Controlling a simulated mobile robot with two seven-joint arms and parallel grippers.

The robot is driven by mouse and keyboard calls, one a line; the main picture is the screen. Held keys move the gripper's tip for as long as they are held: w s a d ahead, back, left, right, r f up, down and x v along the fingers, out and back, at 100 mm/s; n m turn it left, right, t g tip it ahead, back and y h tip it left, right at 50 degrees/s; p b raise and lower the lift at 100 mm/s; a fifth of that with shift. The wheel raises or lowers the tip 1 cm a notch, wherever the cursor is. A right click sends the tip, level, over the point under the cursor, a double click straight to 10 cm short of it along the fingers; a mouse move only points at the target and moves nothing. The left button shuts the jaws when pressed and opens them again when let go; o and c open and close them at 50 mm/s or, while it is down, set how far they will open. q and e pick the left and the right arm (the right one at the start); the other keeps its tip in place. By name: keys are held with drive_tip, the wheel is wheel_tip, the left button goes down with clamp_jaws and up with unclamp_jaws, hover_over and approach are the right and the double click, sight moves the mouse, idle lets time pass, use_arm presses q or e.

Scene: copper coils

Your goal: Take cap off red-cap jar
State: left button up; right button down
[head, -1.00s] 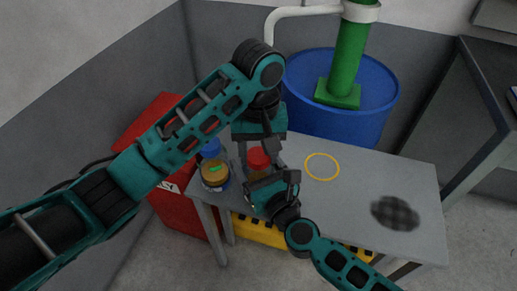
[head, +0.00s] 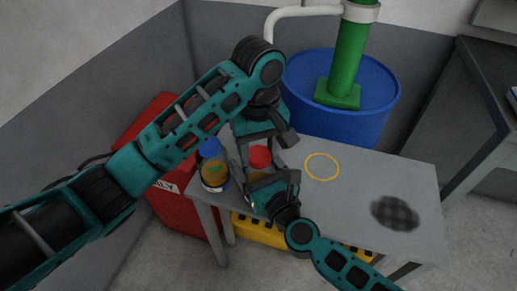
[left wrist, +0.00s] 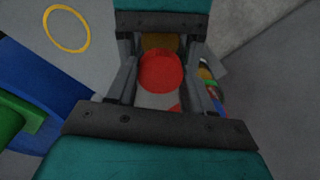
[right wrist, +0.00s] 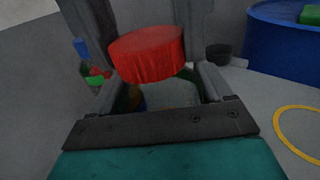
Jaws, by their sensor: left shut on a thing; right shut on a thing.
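The red-cap jar (head: 257,176) stands on the grey table, with its red cap (head: 259,156) on top and most of its body hidden by my grippers. My left gripper (head: 262,148) comes from above and is shut on the cap; the left wrist view shows the cap (left wrist: 160,71) between its fingers. My right gripper (head: 262,178) comes from the front and is shut on the jar body below the cap. In the right wrist view the cap (right wrist: 147,54) appears just above and beyond the right fingers. Whether the cap is loose cannot be seen.
A blue-cap jar (head: 214,172) stands close on the left. A yellow ring mark (head: 322,180) and a dark mesh patch (head: 396,213) lie on the table (head: 360,185) to the right, which is otherwise clear. A blue barrel (head: 340,122) stands behind, a red bin (head: 170,210) at left.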

sight(258, 154)
use_arm(q)
drive_tip(key=shift+r, duration=0.85)
drive_tip(key=shift+r, duration=0.2)
drive_tip(key=shift+r, duration=1.85)
use_arm(e)
unclamp_jaws()
